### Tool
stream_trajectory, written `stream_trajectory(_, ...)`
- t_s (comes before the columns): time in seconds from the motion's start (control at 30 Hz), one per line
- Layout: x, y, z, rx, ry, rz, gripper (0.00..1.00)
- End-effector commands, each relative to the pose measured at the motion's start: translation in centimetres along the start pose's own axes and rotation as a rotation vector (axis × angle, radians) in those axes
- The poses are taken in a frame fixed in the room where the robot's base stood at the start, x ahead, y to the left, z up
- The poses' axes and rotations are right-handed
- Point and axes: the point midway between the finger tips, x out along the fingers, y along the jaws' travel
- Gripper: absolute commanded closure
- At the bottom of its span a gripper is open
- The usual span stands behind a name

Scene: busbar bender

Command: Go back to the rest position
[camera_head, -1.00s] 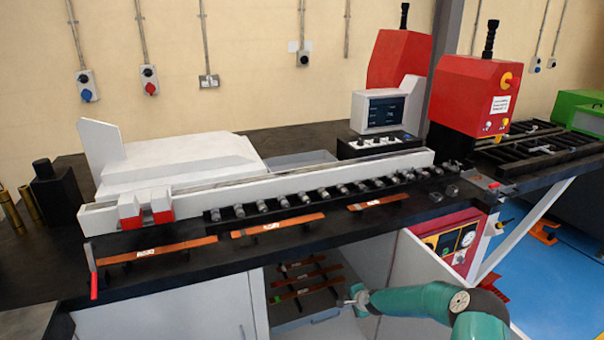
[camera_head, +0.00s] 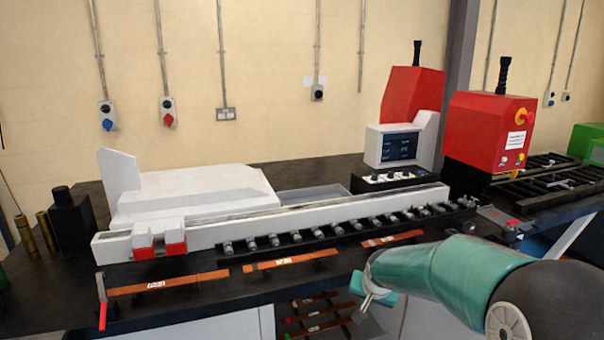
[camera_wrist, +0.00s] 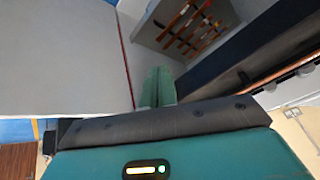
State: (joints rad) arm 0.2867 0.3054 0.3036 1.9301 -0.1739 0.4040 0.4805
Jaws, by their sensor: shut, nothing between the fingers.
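My gripper (camera_head: 366,306) is in front of the bench's front edge, at the lower middle right of the head view, with my green arm coming in from the right. In the wrist view its green fingers (camera_wrist: 157,88) are together, with nothing between them. It holds nothing and appears apart from the bench and the bars.
The black bench (camera_head: 60,300) carries a white guide rail with rollers and several copper bars (camera_head: 290,259) along its front. More bars (camera_wrist: 187,25) lie on a shelf below. Red machine heads (camera_head: 488,130) and a screen (camera_head: 400,147) stand at the back right.

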Motion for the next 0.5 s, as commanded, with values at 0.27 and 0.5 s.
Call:
stream_trajectory(0.27,-10.6,1.0,3.6,-0.134,0.012,0.07,1.0)
stream_trajectory(0.5,-18.1,2.6,8.4,-0.22,0.008,0.093,1.0)
